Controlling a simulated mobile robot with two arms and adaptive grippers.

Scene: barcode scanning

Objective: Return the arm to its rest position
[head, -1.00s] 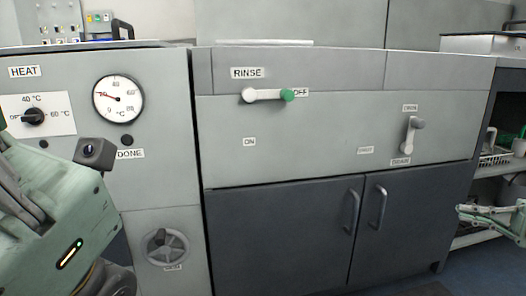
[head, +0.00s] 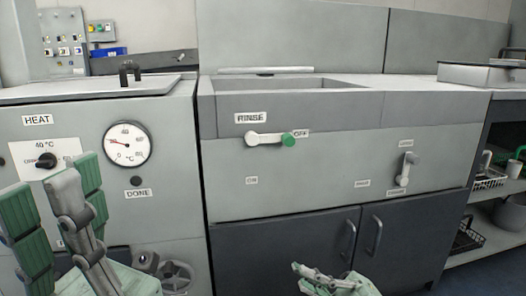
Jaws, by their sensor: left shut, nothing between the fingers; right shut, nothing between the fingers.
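My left gripper (head: 66,195) stands upright at the lower left, with green pads and grey finger links pointing up. It is shut and empty, in front of the heat panel and overlapping part of it in the picture. My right gripper (head: 318,276) is at the bottom edge, right of the middle, in front of the dark cupboard doors. It is shut with nothing in it, pointing left. Most of both arms lies outside the view.
The heat unit with its round gauge (head: 129,144) and dial (head: 46,160) is at left. The rinse lever (head: 268,138) and a second lever (head: 404,170) sit on the grey front. Dark cupboard doors (head: 280,250) are below. Shelves with a wire basket (head: 489,180) stand at right.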

